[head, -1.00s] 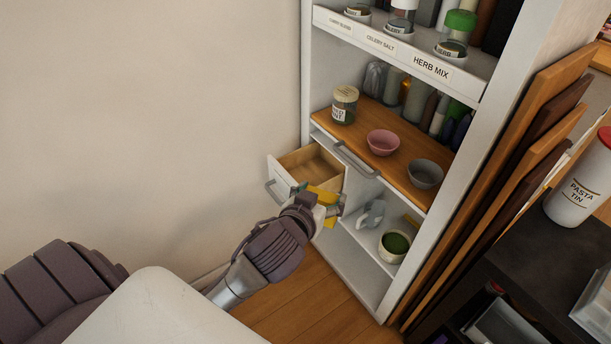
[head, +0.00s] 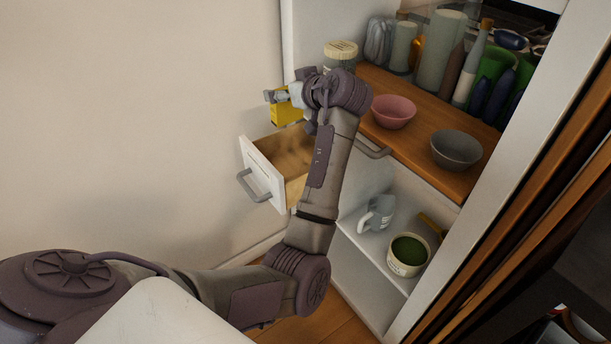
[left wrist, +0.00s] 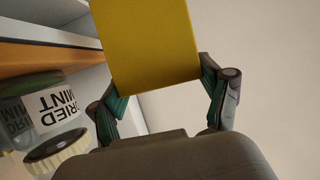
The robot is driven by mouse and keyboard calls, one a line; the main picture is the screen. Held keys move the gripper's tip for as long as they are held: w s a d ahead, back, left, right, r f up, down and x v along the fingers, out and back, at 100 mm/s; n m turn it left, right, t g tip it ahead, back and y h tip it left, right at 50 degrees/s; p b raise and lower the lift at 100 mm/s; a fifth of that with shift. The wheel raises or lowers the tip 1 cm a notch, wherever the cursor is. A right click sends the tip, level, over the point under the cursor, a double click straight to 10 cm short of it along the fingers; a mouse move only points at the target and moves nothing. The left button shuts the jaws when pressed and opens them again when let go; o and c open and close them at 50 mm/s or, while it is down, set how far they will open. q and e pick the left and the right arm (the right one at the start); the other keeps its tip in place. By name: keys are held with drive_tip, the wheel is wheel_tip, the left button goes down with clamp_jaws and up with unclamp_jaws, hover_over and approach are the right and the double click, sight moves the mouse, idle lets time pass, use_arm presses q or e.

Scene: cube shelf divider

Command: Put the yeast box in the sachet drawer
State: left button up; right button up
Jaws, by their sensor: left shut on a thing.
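The yellow yeast box (head: 286,112) is held in my left gripper (head: 281,95), above the far part of the open drawer. In the left wrist view the plain yellow box (left wrist: 150,45) sits between both fingers of my gripper (left wrist: 163,92). The sachet drawer (head: 262,172) is pulled out from the shelf unit, with a white front, a grey handle and a wooden inside. The part of it that I see looks empty; my left arm hides its right side. My right gripper is not in view.
A dried mint jar (left wrist: 50,110) stands close beside my left gripper; it also shows in the head view (head: 341,52). A pink bowl (head: 393,111) and a grey bowl (head: 456,150) sit on the wooden shelf. A mug (head: 376,214) and a green-filled pot (head: 408,255) stand below.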

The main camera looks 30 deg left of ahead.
use_arm(q)
drive_tip(key=shift+w+f, duration=0.2)
drive_tip(key=shift+f, duration=0.15)
wheel_tip(320, 180, down, 17)
drive_tip(key=b, duration=0.4)
drive_tip(key=shift+f, duration=0.15)
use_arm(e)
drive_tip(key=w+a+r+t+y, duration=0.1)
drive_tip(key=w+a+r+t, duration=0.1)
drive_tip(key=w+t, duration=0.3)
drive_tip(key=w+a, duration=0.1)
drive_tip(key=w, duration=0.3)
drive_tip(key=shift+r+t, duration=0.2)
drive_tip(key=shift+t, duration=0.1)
use_arm(q)
drive_tip(key=shift+f, duration=0.15)
drive_tip(key=o, duration=1.1)
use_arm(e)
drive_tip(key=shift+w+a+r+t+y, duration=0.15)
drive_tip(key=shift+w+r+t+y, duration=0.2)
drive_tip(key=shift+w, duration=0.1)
